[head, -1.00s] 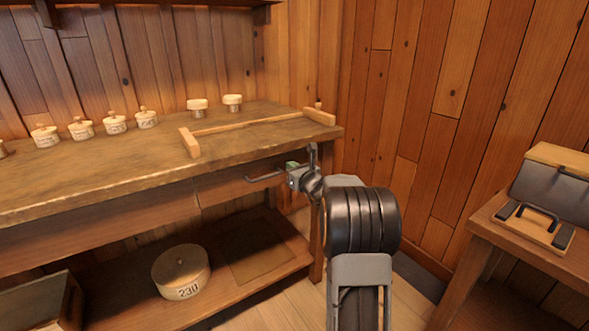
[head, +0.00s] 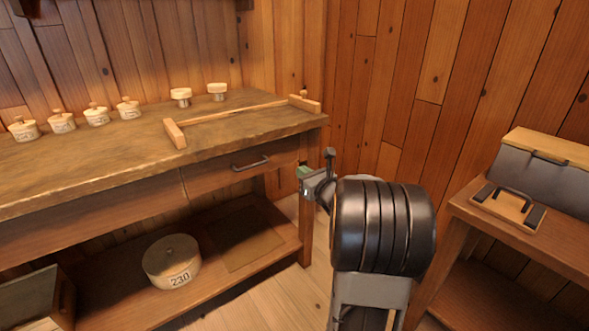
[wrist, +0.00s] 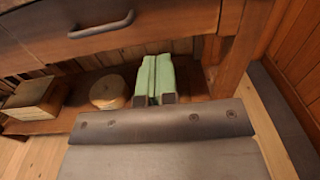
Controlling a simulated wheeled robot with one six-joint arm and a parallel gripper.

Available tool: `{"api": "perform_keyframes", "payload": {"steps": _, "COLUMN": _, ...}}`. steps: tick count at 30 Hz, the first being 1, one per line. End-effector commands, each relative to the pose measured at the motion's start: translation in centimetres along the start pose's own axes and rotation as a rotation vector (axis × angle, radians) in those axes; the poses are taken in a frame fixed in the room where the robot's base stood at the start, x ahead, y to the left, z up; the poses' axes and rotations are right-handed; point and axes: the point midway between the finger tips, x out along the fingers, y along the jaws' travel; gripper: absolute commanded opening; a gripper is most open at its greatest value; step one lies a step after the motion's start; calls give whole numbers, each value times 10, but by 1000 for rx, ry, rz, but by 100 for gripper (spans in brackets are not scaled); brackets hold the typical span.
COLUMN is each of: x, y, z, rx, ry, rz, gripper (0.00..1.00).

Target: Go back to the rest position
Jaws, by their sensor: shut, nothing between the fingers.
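My gripper (head: 304,174) is in front of the workbench's right end, level with the drawer, apart from it. In the wrist view its two green fingers (wrist: 154,78) are together with nothing between them. My arm's black joint hides part of the view behind it. The drawer (head: 225,169) under the bench top looks closed, and its dark handle also shows in the wrist view (wrist: 101,27).
The workbench top (head: 90,158) holds several small lidded pots and a wooden bar frame (head: 240,113). A round box marked 230 (head: 171,262) sits on the lower shelf. At right, a small table (head: 478,212) bears a grey case (head: 548,180). Floor (head: 285,295) between them is clear.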

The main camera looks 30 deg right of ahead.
Motion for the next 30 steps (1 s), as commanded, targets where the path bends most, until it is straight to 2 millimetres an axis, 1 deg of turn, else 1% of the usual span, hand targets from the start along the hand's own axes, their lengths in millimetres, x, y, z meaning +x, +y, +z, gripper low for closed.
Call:
{"api": "perform_keyframes", "payload": {"steps": 3, "x": -5, "y": 1, "z": 0, "rx": 0, "ry": 0, "rz": 2, "gripper": 0}}
{"api": "perform_keyframes", "payload": {"steps": 7, "x": -6, "y": 4, "z": 2, "rx": -6, "ry": 2, "rz": 9, "gripper": 0}}
{"api": "perform_keyframes", "payload": {"steps": 8, "x": -5, "y": 6, "z": 5, "rx": -14, "ry": 4, "rz": 18, "gripper": 0}}
{"api": "perform_keyframes", "payload": {"steps": 10, "x": -4, "y": 20, "z": 16, "rx": -54, "ry": 20, "rz": 59, "gripper": 0}}
{"api": "perform_keyframes", "payload": {"steps": 11, "x": -3, "y": 29, "z": 23, "rx": -82, "ry": 31, "rz": 88, "gripper": 0}}
{"api": "perform_keyframes", "payload": {"steps": 14, "x": -4, "y": 75, "z": 54, "rx": -235, "ry": 84, "rz": 239, "gripper": 0}}
{"api": "perform_keyframes", "payload": {"steps": 15, "x": -7, "y": 99, "z": 68, "rx": -321, "ry": 109, "rz": 321, "gripper": 0}}
{"api": "perform_keyframes", "payload": {"steps": 16, "x": -10, "y": 117, "z": 79, "rx": -392, "ry": 127, "rz": 387, "gripper": 0}}
{"api": "perform_keyframes", "payload": {"steps": 17, "x": -15, "y": 136, "z": 89, "rx": -468, "ry": 144, "rz": 456, "gripper": 0}}
{"api": "perform_keyframes", "payload": {"steps": 18, "x": -24, "y": 159, "z": 102, "rx": -576, "ry": 164, "rz": 551, "gripper": 0}}
{"api": "perform_keyframes", "payload": {"steps": 20, "x": -39, "y": 191, "z": 119, "rx": -742, "ry": 186, "rz": 692, "gripper": 0}}
{"api": "perform_keyframes", "payload": {"steps": 21, "x": -51, "y": 209, "z": 129, "rx": -855, "ry": 197, "rz": 784, "gripper": 0}}
{"api": "perform_keyframes", "payload": {"steps": 23, "x": -70, "y": 231, "z": 143, "rx": -1027, "ry": 206, "rz": 920, "gripper": 0}}
{"api": "perform_keyframes", "payload": {"steps": 24, "x": -83, "y": 243, "z": 153, "rx": -1144, "ry": 206, "rz": 1008, "gripper": 0}}
{"api": "perform_keyframes", "payload": {"steps": 25, "x": -93, "y": 250, "z": 161, "rx": -1231, "ry": 204, "rz": 1073, "gripper": 0}}
{"api": "perform_keyframes", "payload": {"steps": 27, "x": -116, "y": 262, "z": 178, "rx": -1438, "ry": 192, "rz": 1219, "gripper": 0}}
{"api": "perform_keyframes", "payload": {"steps": 30, "x": -144, "y": 268, "z": 202, "rx": -1719, "ry": 164, "rz": 1400, "gripper": 0}}
